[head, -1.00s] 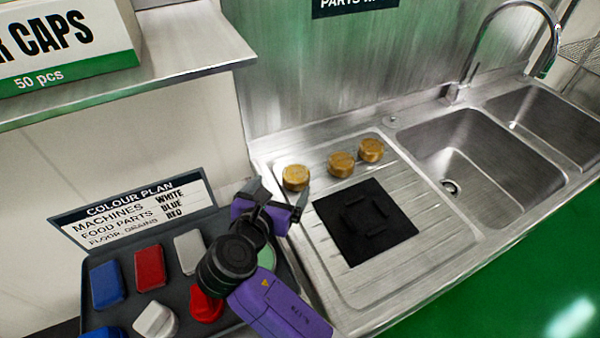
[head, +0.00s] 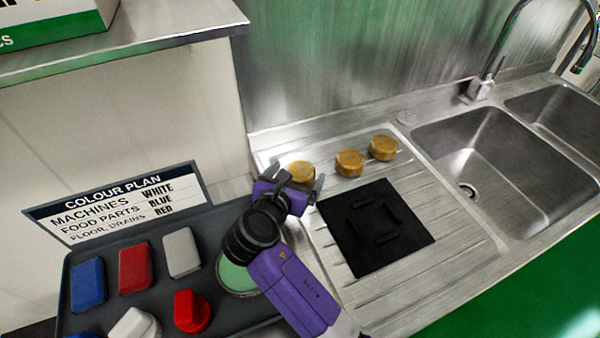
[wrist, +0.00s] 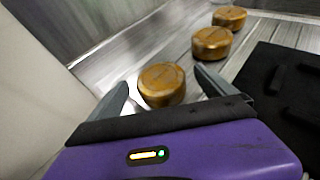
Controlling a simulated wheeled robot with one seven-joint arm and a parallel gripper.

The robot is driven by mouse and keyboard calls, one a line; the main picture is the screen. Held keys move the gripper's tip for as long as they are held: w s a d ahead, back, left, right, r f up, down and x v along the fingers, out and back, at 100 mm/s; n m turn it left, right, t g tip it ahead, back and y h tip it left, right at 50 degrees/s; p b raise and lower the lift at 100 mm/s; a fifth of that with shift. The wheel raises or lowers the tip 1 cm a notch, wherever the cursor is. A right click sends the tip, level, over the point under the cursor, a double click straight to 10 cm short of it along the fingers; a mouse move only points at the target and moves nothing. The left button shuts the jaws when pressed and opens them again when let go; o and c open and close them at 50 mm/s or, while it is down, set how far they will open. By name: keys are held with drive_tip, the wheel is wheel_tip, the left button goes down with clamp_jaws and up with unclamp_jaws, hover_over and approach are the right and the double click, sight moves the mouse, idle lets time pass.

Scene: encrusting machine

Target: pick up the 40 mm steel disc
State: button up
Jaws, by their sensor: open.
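Three short gold-brown discs stand in a row along the back of the ribbed steel drainboard (head: 335,277): a left one (head: 301,170), a middle one (head: 349,162) and a right one (head: 383,147). None looks steel-coloured, and I cannot read a size on any. My gripper (head: 302,181) is open at the left disc and partly covers it in the head view. In the wrist view the left disc (wrist: 162,85) lies between the two open fingers (wrist: 163,83); contact cannot be told. The middle disc (wrist: 212,44) and right disc (wrist: 229,17) are farther off.
A black mat with raised bars (head: 357,257) lies in front of the discs. A steel sink (head: 490,150) is to the right. A dark tray (head: 95,255) with coloured blocks and a colour plan sign (head: 115,205) is at left. A steel shelf (head: 130,45) overhangs the upper left.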

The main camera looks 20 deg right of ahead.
drive_tip(key=shift+x, duration=1.3)
drive_tip(key=c, duration=1.9)
